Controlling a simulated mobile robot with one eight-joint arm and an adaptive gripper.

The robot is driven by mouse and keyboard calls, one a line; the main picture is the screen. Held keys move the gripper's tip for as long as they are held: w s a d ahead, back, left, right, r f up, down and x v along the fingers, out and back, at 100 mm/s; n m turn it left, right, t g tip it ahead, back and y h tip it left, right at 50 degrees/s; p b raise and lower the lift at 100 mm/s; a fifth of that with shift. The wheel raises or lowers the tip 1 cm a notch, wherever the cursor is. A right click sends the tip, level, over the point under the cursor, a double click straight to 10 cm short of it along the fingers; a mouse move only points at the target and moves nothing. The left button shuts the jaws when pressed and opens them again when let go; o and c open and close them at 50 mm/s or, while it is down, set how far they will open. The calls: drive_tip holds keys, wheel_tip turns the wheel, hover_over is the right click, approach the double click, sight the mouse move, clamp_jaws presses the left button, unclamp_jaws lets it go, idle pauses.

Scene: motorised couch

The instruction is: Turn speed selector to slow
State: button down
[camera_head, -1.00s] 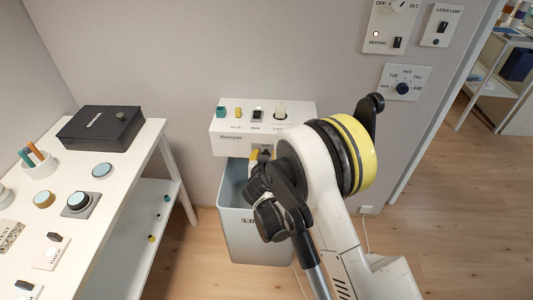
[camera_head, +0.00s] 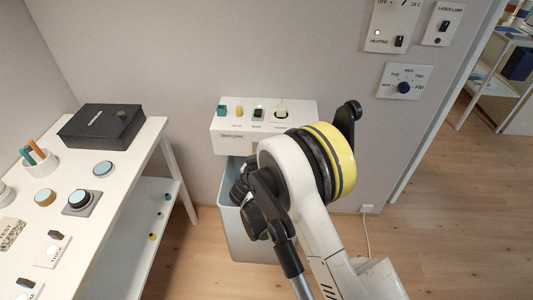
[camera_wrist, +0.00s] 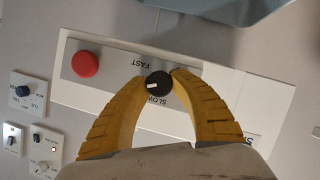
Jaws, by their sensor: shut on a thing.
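In the wrist view the speed selector is a small round black knob (camera_wrist: 158,84) with a white mark. It sits on a grey strip between the words FAST (camera_wrist: 140,64) and SLOW (camera_wrist: 157,101), which read upside down here. The mark points roughly left in this picture. My gripper (camera_wrist: 159,76) has its two curved yellow fingers closed on the knob from both sides. In the head view my arm hides the gripper and the knob, near the white control box (camera_head: 225,142) on the wall.
A red button (camera_wrist: 85,64) sits on the same strip as the knob. A grey bin (camera_head: 236,235) stands below the box. Wall panels with a day dial (camera_head: 402,87) and switches are at right. A white table (camera_head: 105,222) with buttons and a black case (camera_head: 100,126) is at left.

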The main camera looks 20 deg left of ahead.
drive_tip(key=n+h, duration=0.1)
drive_tip(key=n, duration=0.1)
drive_tip(key=n+t+h, duration=0.1)
drive_tip(key=n, duration=0.1)
drive_tip(key=shift+a+n+t+h, duration=0.15)
drive_tip(key=shift+n+t+h, duration=0.15)
drive_tip(key=n+t, duration=0.1)
drive_tip(key=n, duration=0.1)
drive_tip(key=n+t+h, duration=0.1)
drive_tip(key=n, duration=0.2)
drive_tip(key=shift+f, duration=0.15)
drive_tip(key=shift+n, duration=0.4)
drive_tip(key=c, duration=1.1)
unclamp_jaws()
drive_tip(key=shift+s, duration=0.1)
drive_tip(key=s, duration=0.4)
drive_tip(key=s+a, duration=0.1)
drive_tip(key=s, duration=0.6)
drive_tip(key=shift+s+a, duration=0.35)
drive_tip(key=shift+a, duration=0.05)
